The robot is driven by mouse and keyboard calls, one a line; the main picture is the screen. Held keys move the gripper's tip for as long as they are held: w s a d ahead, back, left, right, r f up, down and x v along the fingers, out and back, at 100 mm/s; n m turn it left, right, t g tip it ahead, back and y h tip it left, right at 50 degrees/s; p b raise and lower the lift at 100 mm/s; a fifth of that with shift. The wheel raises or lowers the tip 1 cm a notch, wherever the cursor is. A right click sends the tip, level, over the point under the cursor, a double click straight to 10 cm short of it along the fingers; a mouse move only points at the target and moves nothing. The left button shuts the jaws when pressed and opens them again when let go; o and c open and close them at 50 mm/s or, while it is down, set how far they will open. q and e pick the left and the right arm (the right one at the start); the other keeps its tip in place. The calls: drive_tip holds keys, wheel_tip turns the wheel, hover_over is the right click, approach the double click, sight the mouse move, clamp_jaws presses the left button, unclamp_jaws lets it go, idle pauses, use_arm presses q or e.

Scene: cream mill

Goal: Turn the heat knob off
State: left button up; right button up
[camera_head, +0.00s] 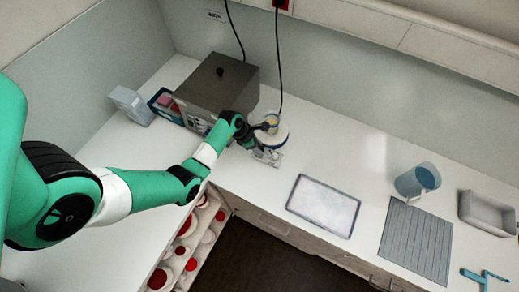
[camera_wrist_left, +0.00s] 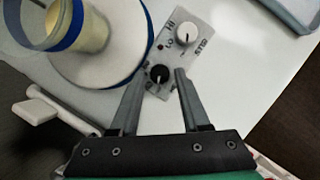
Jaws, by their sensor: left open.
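A hot plate stirrer (camera_head: 279,133) with a round white top stands on the bench, with a beaker (camera_wrist_left: 81,27) of cream-coloured content on it. Its control panel (camera_head: 268,157) shows in the left wrist view with a white knob (camera_wrist_left: 187,34), beside lettering that seems to read STIR, and a black knob (camera_wrist_left: 159,75). The black knob's own label is partly hidden. My left gripper (camera_head: 256,144) is open above the panel. In the left wrist view its fingertips lie on either side of the black knob; contact cannot be told. My right gripper is out of view.
A grey box (camera_head: 217,85) stands behind left of the stirrer. A flat tray (camera_head: 323,206) lies to the right, then a blue mug (camera_head: 418,180), a grey ribbed mat (camera_head: 415,240) and a grey bin (camera_head: 486,212). A black cable hangs behind the stirrer.

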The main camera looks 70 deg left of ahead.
use_arm(q)
drive_tip(key=shift+w+f, duration=0.2)
drive_tip(key=shift+f, duration=0.3)
clamp_jaws()
drive_tip(key=r+n+p, duration=0.1)
drive_tip(key=p, duration=0.3)
drive_tip(key=shift+d+p, duration=0.1)
drive_tip(key=shift+p, duration=0.2)
drive_tip(key=shift+f+p, duration=0.15)
drive_tip(key=shift+p, duration=0.2)
drive_tip(key=shift+w+f+y, duration=0.1)
drive_tip(key=shift+f+y, duration=0.15)
drive_tip(key=shift+y, duration=0.05)
